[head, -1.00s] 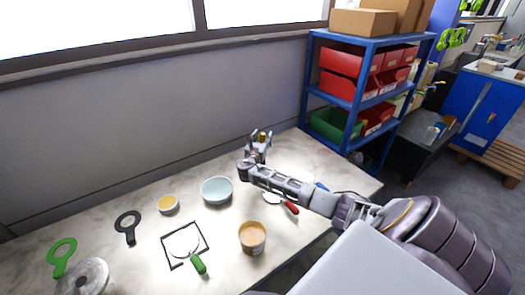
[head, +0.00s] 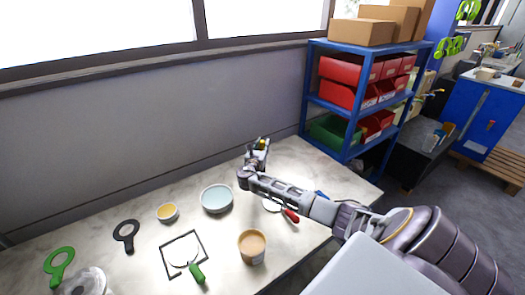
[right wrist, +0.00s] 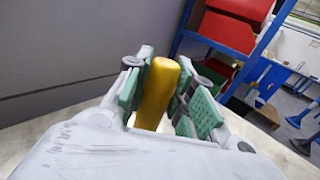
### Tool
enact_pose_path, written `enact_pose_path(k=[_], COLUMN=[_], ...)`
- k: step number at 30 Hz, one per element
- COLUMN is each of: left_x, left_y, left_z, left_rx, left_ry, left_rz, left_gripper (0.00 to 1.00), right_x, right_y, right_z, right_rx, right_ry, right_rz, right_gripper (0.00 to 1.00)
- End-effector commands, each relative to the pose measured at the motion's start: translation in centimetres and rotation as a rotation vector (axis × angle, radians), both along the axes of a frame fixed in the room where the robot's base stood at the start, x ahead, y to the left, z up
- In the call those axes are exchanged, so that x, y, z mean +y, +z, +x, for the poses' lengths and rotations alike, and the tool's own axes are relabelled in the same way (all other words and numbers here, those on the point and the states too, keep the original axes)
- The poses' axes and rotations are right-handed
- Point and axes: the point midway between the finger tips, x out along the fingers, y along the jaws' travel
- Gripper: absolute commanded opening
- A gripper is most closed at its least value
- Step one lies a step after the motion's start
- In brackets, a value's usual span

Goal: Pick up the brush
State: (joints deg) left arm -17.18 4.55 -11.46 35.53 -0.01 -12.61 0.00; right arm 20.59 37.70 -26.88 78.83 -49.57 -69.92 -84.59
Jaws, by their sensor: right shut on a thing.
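The brush shows in the right wrist view as a yellow handle (right wrist: 157,92) standing between the green pads of my right gripper (right wrist: 170,100). In the head view my right gripper (head: 258,150) is over the back of the table, near the wall, with a small yellow tip (head: 262,143) of the brush between its fingers. The gripper is shut on the handle. The rest of the brush is hidden by the gripper. I cannot tell whether its lower end touches the table. My left gripper is not in view.
On the table (head: 150,262) are a pale blue bowl (head: 216,198), a small yellow-filled bowl (head: 167,212), a tan cup (head: 252,246), a black frame (head: 184,254), a red-handled tool (head: 290,215) and a green-handled tool (head: 197,273). A blue shelf (head: 345,100) stands right of the gripper.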

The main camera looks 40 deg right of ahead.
Motion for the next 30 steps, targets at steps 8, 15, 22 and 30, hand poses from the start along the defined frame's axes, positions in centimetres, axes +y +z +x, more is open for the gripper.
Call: enact_pose_path(k=[8,15,22,30], left_x=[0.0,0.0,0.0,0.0], left_y=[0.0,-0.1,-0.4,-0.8], left_z=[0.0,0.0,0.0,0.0], left_rx=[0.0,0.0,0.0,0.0], left_ry=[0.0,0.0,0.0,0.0], left_rz=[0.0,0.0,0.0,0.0], left_gripper=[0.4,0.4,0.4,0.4], right_x=[0.0,0.0,0.0,0.0], right_y=[1.9,5.7,10.5,16.4], right_z=[0.0,0.0,0.0,0.0], right_rx=[-0.003,-0.004,-0.006,-0.007], right_ry=[-0.001,0.001,0.0,0.0], right_rz=[-0.001,-0.001,-0.001,-0.001], right_gripper=[0.0,0.0,0.0,0.0])
